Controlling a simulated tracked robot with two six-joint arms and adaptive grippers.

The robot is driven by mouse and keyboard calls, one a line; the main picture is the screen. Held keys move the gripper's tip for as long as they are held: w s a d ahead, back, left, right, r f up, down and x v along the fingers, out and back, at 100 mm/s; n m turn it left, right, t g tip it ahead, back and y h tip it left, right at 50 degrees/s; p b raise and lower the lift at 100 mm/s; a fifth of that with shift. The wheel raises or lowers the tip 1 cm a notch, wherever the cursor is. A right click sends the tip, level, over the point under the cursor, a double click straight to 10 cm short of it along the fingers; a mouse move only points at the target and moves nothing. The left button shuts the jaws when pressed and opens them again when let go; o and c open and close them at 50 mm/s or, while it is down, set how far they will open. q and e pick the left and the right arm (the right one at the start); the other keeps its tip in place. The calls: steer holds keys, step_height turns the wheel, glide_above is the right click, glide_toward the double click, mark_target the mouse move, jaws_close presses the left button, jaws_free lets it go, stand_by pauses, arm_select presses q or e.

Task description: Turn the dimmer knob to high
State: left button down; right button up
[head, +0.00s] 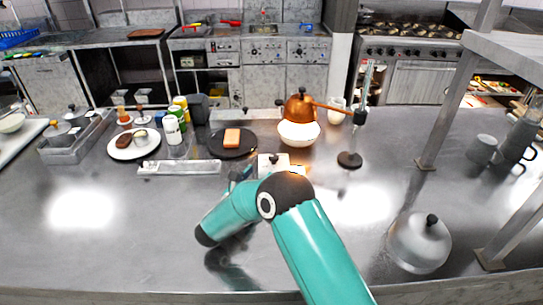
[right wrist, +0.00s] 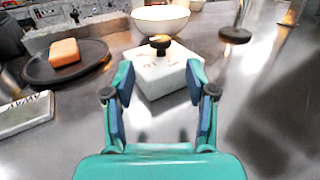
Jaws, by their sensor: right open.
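The dimmer is a pale box (right wrist: 163,78) with a dark knob (right wrist: 160,42) on its top, straight ahead in the right wrist view. In the head view the box (head: 265,166) shows just beyond my right arm, partly covered by it. My right gripper (right wrist: 160,80) is open and empty, its two fingers spread to either side of the box's near part. The knob lies beyond the fingertips, apart from them. A copper lamp shade (head: 300,108) glows over a white bowl (head: 299,133) behind the box. My left gripper is not in view.
A dark plate (head: 217,150) with an orange block (head: 232,138) lies left of the box. A pale labelled strip (head: 180,168) lies nearer. A black round base (head: 349,160) stands right. A metal dome (head: 419,243) sits at front right. The left front counter is clear.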

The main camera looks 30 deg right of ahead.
mark_target(270, 158)
steer(key=p+x, duration=0.2)
steer(key=x, duration=0.7)
jaws_close()
steer(key=shift+f+b, duration=0.1)
steer(key=shift+b, duration=0.3)
steer(key=m+g+h+b, duration=0.1)
steer(key=b, duration=0.1)
steer(key=m+g+b, duration=0.1)
steer(key=g+b, duration=0.1)
steer(key=b, duration=0.1)
steer(key=shift+w+a+f+m+g+h, duration=0.1)
steer(key=shift+w+m+g+h, duration=0.2)
steer(key=shift+h, duration=0.1)
steer(key=shift+r+m+g+b, duration=0.15)
steer(key=shift+m+g+b, duration=0.35)
steer(key=shift+g, duration=0.25)
steer(key=shift+r+m+g+b, duration=0.15)
steer(key=shift+m+g+b, duration=0.25)
steer(key=shift+g+b, duration=0.3)
